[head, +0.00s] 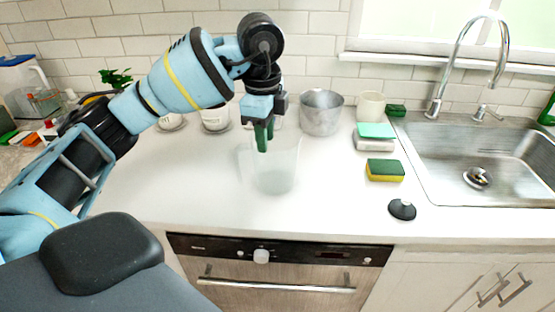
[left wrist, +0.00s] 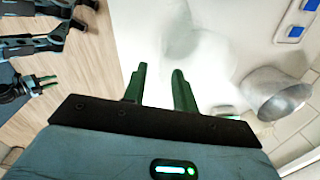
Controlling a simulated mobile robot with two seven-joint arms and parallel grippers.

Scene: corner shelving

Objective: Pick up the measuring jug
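The measuring jug (head: 277,170) is a clear, frosted vessel standing upright on the white counter, in front of the metal pot. My left gripper (head: 264,138) points down at the jug's upper left part, its green fingers overlapping the rim in the head view. In the left wrist view the two fingers (left wrist: 159,85) are apart with a gap between them. The jug is only a faint pale shape there, so I cannot tell whether its wall lies between the fingers. My right gripper (left wrist: 46,78) shows small at the left of that view, its opening unclear.
A metal pot (head: 321,113) and a cream cup (head: 371,106) stand behind. Sponges (head: 385,170) and a black stopper (head: 402,209) lie to the right, before the sink (head: 470,150). White mugs (head: 215,118) stand at the back left. The counter's front left is clear.

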